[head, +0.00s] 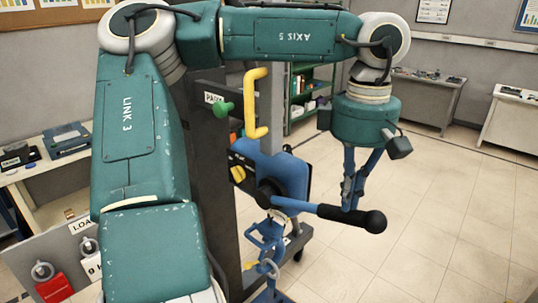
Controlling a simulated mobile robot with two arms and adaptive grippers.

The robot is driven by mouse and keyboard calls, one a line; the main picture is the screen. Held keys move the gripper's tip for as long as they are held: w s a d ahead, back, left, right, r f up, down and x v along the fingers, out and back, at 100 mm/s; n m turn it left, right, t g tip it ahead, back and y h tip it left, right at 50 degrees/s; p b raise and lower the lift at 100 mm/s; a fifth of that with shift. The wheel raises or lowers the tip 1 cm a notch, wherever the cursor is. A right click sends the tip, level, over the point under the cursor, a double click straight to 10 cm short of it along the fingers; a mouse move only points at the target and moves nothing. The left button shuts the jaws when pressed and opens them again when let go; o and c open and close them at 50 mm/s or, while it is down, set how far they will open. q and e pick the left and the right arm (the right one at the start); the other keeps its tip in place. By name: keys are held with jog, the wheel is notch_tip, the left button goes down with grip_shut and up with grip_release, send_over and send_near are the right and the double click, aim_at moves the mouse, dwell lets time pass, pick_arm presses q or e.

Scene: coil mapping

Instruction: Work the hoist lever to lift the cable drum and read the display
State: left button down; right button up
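The hoist lever (342,215) is a blue rod with a black grip and a round end knob. It points right from a blue hoist body (290,175) on a dark post. My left gripper (352,200) hangs from above, its blue fingers converging at the lever's black grip. I cannot tell whether they are closed around it or only touch it. A blue hook-like fitting (266,238) hangs below the hoist. I cannot make out the cable drum or a readable display. My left arm hides much of the left side. My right gripper is out of view.
The dark post (212,170) carries a yellow handle (257,105) and a green knob (222,108). A board (45,255) with a red padlock-like item (52,287) stands lower left. Tables (518,118) line the back wall. The tiled floor at right is clear.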

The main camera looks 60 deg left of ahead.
pick_arm(q)
jog(key=shift+w+d+f+b, duration=0.15)
jog(key=shift+f+b, duration=0.65)
jog(key=shift+f, duration=0.85)
jog(key=f+b, duration=0.1)
jog(key=f, duration=0.1)
jog(key=d+f+b, duration=0.1)
jog(key=f+b, duration=0.1)
jog(key=shift+w+f+b, duration=0.1)
jog(key=shift+f+b, duration=0.2)
notch_tip(320, 180, down, 5)
jog(key=b, duration=0.4)
jog(key=shift+a+r, duration=0.1)
